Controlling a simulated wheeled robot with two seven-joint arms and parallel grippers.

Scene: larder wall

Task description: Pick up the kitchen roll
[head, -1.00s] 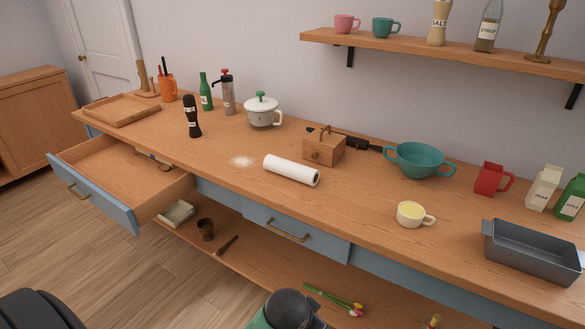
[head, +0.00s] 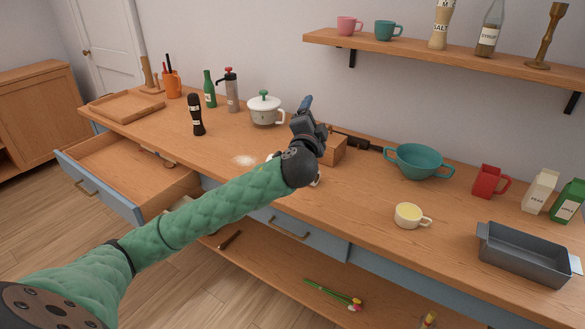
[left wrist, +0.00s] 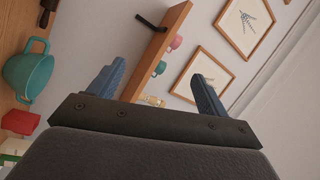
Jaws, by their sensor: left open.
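The white kitchen roll (head: 317,180) lies on its side on the wooden counter. My left wrist and forearm hide most of it in the head view; only slivers show. My left gripper (head: 306,106) is above the counter, over and behind the roll, with its fingers pointing up and away toward the wall. In the left wrist view its two blue fingers (left wrist: 160,72) are spread apart with nothing between them. The roll does not show in the left wrist view. My right gripper is in neither view.
A wooden box (head: 334,150) stands just behind the gripper. A white pot (head: 264,112) is to its left, a teal bowl (head: 420,162) and a yellow-filled cup (head: 409,215) to its right. A wall shelf (head: 440,56) hangs above. An open drawer (head: 110,197) juts out at left.

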